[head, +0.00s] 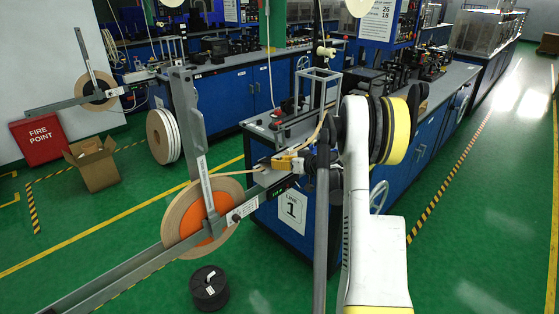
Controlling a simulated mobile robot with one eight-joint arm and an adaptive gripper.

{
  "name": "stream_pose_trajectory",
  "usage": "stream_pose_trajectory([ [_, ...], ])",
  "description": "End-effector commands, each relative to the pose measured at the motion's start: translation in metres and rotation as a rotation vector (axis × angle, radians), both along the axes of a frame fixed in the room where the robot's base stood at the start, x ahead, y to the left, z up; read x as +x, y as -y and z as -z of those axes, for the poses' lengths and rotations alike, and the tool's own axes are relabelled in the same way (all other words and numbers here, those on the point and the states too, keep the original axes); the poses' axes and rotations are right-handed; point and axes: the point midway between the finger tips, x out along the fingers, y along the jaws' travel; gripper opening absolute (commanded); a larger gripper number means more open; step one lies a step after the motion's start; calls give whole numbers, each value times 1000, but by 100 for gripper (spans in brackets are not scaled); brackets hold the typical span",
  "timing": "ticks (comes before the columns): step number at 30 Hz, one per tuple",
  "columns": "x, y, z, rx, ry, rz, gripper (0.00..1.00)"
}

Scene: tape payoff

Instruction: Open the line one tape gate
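Line one's payoff stands in the centre left, by the machine with the "LINE 1" sign (291,207). A tan tape reel with an orange hub (180,217) hangs on a long grey rail (120,267), with a tall grey bar (190,115) rising in front of it. Tape runs right from the reel to a small yellow part (287,163) at the machine's end. This part may be the gate; I cannot tell whether it is open. My white arm reaches up at centre right. My gripper is mostly hidden behind the black wrist and a dark post, close to the yellow part.
A black round weight (209,288) sits on the green floor below the reel. A second payoff with a reel (96,92), a white-edged reel (163,136), a cardboard box (93,164) and a red fire point box (42,138) stand left. The right aisle is clear.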

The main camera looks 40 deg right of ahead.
Motion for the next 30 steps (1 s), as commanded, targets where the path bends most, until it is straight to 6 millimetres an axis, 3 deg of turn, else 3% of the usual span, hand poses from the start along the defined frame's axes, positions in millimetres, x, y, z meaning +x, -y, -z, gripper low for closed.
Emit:
stream_pose_trajectory([
  [1, 1, 0, -15, -2, -43, 0, 0],
  [12, 22, -1, -44, -29, -392, 0, 0],
  [30, 65, -3, -68, -66, -873, 3, 0],
])
